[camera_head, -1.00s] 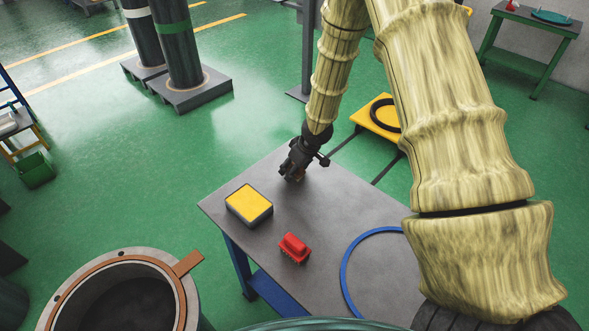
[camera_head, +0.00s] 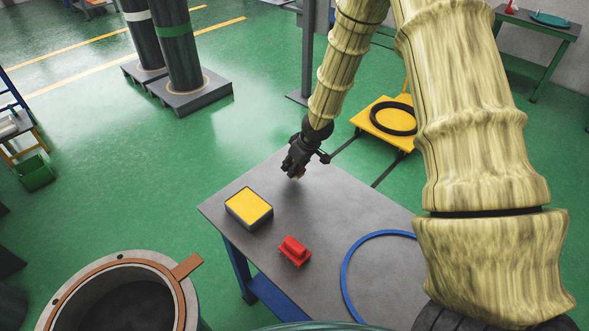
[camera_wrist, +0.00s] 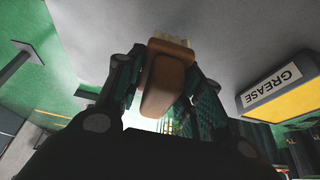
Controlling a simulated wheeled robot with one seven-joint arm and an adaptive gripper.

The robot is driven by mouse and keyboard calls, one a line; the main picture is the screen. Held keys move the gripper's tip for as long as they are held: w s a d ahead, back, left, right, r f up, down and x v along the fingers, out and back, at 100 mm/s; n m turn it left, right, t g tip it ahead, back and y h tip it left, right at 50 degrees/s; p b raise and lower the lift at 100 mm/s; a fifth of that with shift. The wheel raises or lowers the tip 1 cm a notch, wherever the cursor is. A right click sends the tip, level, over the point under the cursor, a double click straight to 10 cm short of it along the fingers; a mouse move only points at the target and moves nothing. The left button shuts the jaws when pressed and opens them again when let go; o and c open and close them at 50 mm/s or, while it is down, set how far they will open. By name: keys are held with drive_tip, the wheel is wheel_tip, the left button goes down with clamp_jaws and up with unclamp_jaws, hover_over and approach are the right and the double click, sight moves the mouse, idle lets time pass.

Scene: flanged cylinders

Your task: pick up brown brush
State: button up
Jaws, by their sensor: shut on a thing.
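The brown brush (camera_wrist: 163,82) is between the fingers of my gripper (camera_wrist: 160,90) in the wrist view. Its brown handle points toward the camera, and its pale bristle end (camera_wrist: 171,43) is at the far side, against the grey tabletop in the picture. In the head view my gripper (camera_head: 295,173) is over the far part of the grey table (camera_head: 330,225). It is shut on the brush, which is mostly hidden there by the fingers. I cannot tell whether the bristles touch the table.
A blue ring (camera_head: 345,270) lies at the right. A flanged cylinder (camera_head: 120,262) stands at the lower left. A yellow cart (camera_head: 385,118) with a black ring stands behind.

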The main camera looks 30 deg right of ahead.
drive_tip(key=shift+r, duration=0.65)
drive_tip(key=shift+s+a+f, duration=0.15)
drive_tip(key=shift+s, duration=0.25)
drive_tip(key=s+a+b, duration=0.1)
drive_tip(key=s, duration=0.3)
drive_tip(key=s+a+r+b, duration=0.1)
drive_tip(key=s+b, duration=0.1)
drive_tip(key=s, duration=0.3)
drive_tip(key=s+a+b, duration=0.1)
drive_tip(key=s+a, duration=0.1)
drive_tip(key=s, duration=0.2)
drive_tip(key=shift+s+r+b, duration=0.15)
drive_tip(key=shift+r+b, duration=0.05)
drive_tip(key=shift+b, duration=0.2)
drive_tip(key=shift+s+a+r, duration=0.15)
drive_tip(key=shift+s+a, duration=0.05)
drive_tip(key=shift+s, duration=0.45)
drive_tip(key=shift+o, duration=1.4)
drive_tip(key=shift+c, duration=0.5)
